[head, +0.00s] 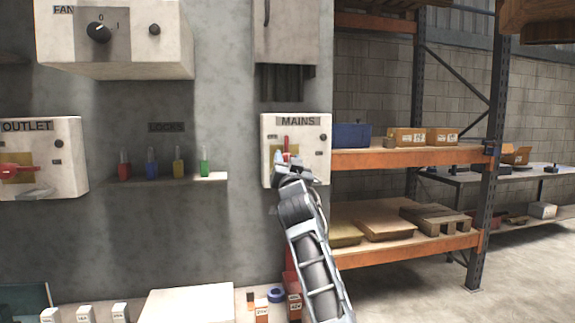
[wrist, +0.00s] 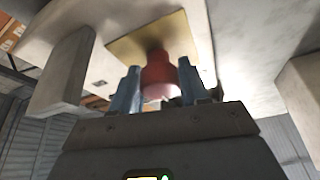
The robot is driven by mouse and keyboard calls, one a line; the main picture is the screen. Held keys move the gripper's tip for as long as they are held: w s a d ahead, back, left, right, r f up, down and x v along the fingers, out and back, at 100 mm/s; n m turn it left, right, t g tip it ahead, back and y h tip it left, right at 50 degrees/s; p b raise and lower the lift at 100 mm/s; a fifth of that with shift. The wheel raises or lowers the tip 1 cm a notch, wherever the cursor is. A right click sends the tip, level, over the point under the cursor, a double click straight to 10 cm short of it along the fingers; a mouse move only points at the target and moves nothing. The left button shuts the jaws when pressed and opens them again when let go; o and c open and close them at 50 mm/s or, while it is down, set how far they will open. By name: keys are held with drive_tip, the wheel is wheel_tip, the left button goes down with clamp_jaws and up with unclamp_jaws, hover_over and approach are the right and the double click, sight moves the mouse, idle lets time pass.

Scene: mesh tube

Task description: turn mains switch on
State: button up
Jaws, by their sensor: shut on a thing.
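The mains box (head: 315,142) is a pale box labelled MAINS on the grey wall. Its red switch handle (head: 286,143) shows just above my gripper (head: 292,165), which covers the lower front of the box. In the wrist view the red handle (wrist: 158,74) stands out from a yellow plate (wrist: 137,40). My gripper (wrist: 160,92) has its two blue-grey fingers on either side of the handle, shut on it. Whether the handle points to on or off is hard to tell.
A ledge (head: 150,180) with several coloured locks is left of the mains box. The outlet box (head: 62,140) and fan box (head: 140,50) are further left. An orange shelf rack (head: 400,157) stands to the right. Below is a bench with a white box (head: 190,303).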

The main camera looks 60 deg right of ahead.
drive_tip(key=shift+w+a+f+m+g+b, duration=0.1)
drive_tip(key=shift+f+m+g+b, duration=0.25)
drive_tip(key=shift+m+b, duration=0.6)
drive_tip(key=m+g+b, duration=0.1)
drive_tip(key=m+b, duration=0.2)
drive_tip(key=b, duration=0.2)
drive_tip(key=shift+f, duration=0.15)
drive_tip(key=m+g+b, duration=0.1)
drive_tip(key=m+b, duration=0.1)
drive_tip(key=m+g+b, duration=0.2)
drive_tip(key=m+b, duration=0.1)
drive_tip(key=shift+m, duration=0.35)
drive_tip(key=m, duration=0.1)
drive_tip(key=m+g+b, duration=0.1)
drive_tip(key=m, duration=0.1)
drive_tip(key=m+b, duration=0.1)
drive_tip(key=m, duration=0.1)
drive_tip(key=shift+r+g+y, duration=0.3)
drive_tip(key=shift+r+g, duration=0.05)
drive_tip(key=m+y, duration=0.1)
drive_tip(key=m, duration=0.1)
drive_tip(key=m+y, duration=0.1)
drive_tip(key=m, duration=0.1)
drive_tip(key=shift+w+r+m+g, duration=0.1)
drive_tip(key=shift+m+g, duration=0.2)
drive_tip(key=o, duration=1)
